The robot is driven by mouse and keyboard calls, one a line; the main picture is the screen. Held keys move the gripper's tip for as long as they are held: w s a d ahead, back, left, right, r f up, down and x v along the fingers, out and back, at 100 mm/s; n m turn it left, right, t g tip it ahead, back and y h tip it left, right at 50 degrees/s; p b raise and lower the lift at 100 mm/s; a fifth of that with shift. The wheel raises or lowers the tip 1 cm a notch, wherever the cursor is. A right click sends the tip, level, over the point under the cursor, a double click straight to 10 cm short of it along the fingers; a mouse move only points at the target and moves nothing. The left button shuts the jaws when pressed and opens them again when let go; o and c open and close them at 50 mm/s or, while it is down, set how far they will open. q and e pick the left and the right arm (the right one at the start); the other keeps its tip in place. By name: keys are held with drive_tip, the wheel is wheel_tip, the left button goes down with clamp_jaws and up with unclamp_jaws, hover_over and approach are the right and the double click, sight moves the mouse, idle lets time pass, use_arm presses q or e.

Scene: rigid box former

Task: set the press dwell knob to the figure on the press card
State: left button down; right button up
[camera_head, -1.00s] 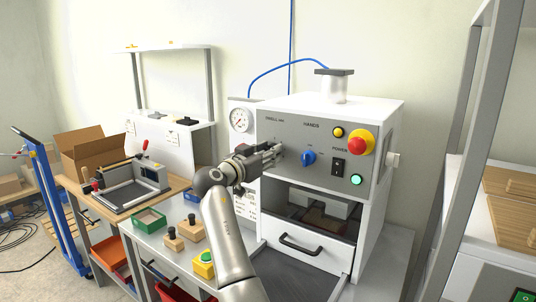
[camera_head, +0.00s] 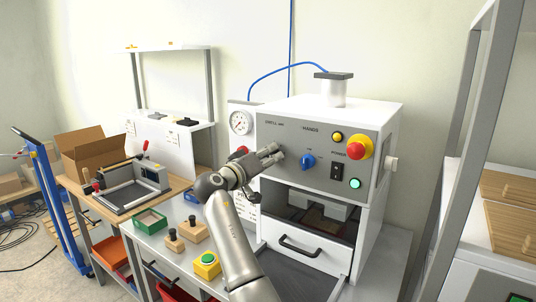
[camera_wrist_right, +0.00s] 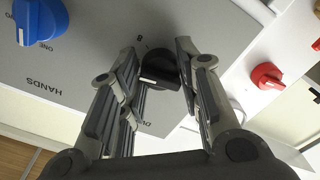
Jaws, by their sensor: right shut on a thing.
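The press (camera_head: 330,125) has a grey front panel with a "DWELL" label at its upper left. The dwell knob is black with a pale pointer line; it shows in the right wrist view (camera_wrist_right: 159,72), with an "8" printed near it. My right gripper (camera_head: 278,153) reaches the panel from the left. Its two fingers (camera_wrist_right: 168,75) are shut on the dwell knob, one on each side. In the head view the gripper hides the knob. A printed white sheet (camera_head: 246,210) on the press's left is partly hidden by my arm; its figures are too small to read. My left gripper is not in view.
On the panel are a blue hands knob (camera_head: 308,162), a yellow button (camera_head: 337,136), a red mushroom button (camera_head: 359,147), a black power switch (camera_head: 337,171) and a green button (camera_head: 355,184). A gauge (camera_head: 240,123) stands left of the panel.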

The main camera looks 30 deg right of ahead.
drive_tip(key=n+p, duration=0.2)
drive_tip(key=n, duration=0.1)
drive_tip(key=n+p, duration=0.1)
drive_tip(key=n, duration=0.1)
drive_tip(key=shift+r, duration=0.25)
drive_tip(key=shift+n+p, duration=0.8)
drive_tip(key=shift+n, duration=0.6)
drive_tip(key=o, duration=1)
drive_tip(key=shift+f, duration=0.15)
drive_tip(key=shift+s+a, duration=0.1)
drive_tip(key=shift+a, duration=0.1)
drive_tip(key=v, duration=1.1)
drive_tip(key=shift+s+a, duration=0.1)
drive_tip(key=shift+a, duration=0.15)
